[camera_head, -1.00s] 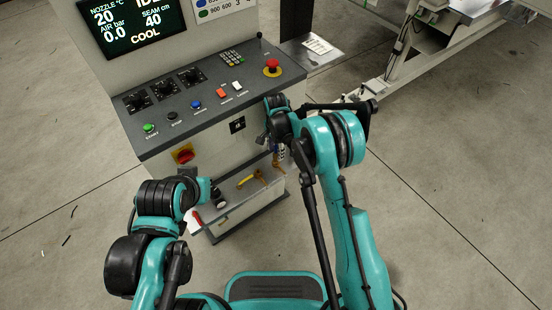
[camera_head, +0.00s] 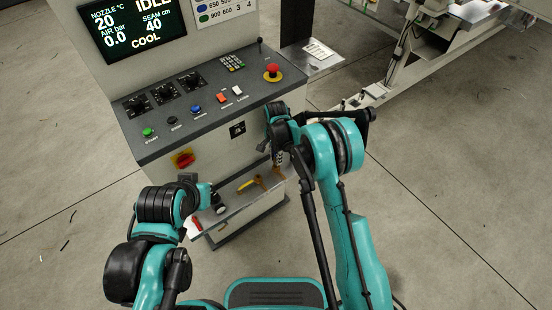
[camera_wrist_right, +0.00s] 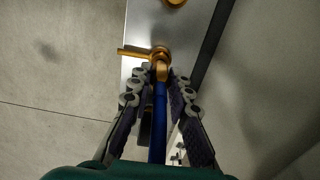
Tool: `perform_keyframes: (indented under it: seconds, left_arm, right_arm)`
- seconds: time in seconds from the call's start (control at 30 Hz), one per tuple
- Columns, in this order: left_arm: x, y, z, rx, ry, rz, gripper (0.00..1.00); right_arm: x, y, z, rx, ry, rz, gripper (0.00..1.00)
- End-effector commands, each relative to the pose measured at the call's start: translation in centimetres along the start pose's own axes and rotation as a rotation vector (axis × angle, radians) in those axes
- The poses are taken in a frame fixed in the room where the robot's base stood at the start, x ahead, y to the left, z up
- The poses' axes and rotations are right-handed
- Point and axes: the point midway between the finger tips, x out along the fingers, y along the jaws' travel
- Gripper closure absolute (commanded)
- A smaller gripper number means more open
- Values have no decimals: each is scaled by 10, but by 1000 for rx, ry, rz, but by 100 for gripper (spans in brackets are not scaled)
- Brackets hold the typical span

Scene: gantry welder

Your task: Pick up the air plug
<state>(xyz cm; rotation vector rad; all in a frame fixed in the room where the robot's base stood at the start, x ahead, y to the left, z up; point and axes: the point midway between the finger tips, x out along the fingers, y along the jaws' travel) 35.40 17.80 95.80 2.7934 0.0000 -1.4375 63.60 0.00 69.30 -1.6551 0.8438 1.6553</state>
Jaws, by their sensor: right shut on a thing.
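The air plug (camera_wrist_right: 161,70) is a brass-coloured fitting on the end of a blue hose (camera_wrist_right: 158,120) in the right wrist view. My right gripper (camera_wrist_right: 158,78) is shut on it, with one finger on each side and the hose running back between them. The brass end touches or overlaps a brass valve with a yellow lever (camera_wrist_right: 132,53); I cannot tell whether they are joined. In the head view my right gripper (camera_head: 279,160) is over the shelf's right part, and the plug is mostly hidden. My left gripper (camera_head: 205,193) is by the shelf's left end, its fingers unclear.
The grey shelf (camera_head: 235,205) juts from the control cabinet under the button panel (camera_head: 205,105). A yellow lever (camera_head: 249,183) lies over it. A red-handled item (camera_head: 196,223) is at its left end. A red emergency button (camera_head: 272,72) tops the panel.

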Motion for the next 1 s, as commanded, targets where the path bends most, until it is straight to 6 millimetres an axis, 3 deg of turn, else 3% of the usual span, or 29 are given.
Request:
perform_keyframes:
  seconds: [0.23,0.5,0.7,1.0]
  left_arm:
    - [-18,0,-13,0,0,0,100]
    - [-34,0,-24,0,0,0,100]
    - [-42,0,-30,0,0,0,100]
    - [-48,0,-34,0,0,0,100]
  right_arm:
    - [-42,0,0,0,0,0,100]
    - [-77,59,-26,4,0,0,100]
    - [-96,92,-39,2,0,0,100]
    - [-110,107,-46,0,0,0,100]
